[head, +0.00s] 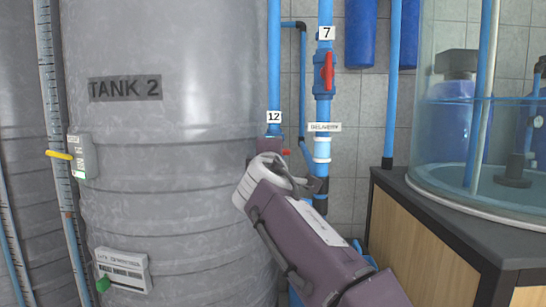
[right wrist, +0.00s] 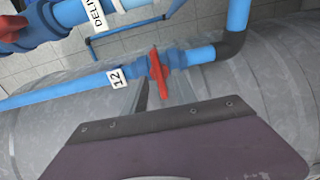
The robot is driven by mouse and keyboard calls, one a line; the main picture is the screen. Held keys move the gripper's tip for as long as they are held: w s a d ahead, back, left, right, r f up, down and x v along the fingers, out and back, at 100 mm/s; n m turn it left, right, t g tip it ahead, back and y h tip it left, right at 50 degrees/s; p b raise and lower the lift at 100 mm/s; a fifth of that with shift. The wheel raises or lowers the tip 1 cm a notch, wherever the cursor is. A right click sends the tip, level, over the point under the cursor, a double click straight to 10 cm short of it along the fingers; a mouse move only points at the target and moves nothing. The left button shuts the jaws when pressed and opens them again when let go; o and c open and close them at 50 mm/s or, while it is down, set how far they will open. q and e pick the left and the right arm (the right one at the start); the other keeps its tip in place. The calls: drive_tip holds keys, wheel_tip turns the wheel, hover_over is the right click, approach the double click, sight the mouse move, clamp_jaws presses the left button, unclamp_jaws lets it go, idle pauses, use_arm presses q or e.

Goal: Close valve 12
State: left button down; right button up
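Valve 12 is on the blue pipe in front of TANK 2. Its label 12 (head: 274,117) shows in the head view, but my right arm hides most of the valve there. In the right wrist view its red handle (right wrist: 160,74) stands across the pipe line, beside the white label 12 (right wrist: 117,77). My right gripper (right wrist: 153,92) is close to the handle; one dark finger shows left of it with a small gap. The gripper looks open, with the far finger hard to make out. My left gripper is not in view.
Valve 7 with a red handle (head: 328,70) is on the neighbouring pipe, above the DELIVERY label (head: 325,127). The large grey tank (head: 165,190) fills the left. A wooden cabinet (head: 425,245) carries a glass tank (head: 500,140) on the right.

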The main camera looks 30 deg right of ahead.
drive_tip(key=v, duration=0.6)
drive_tip(key=shift+s, duration=0.2)
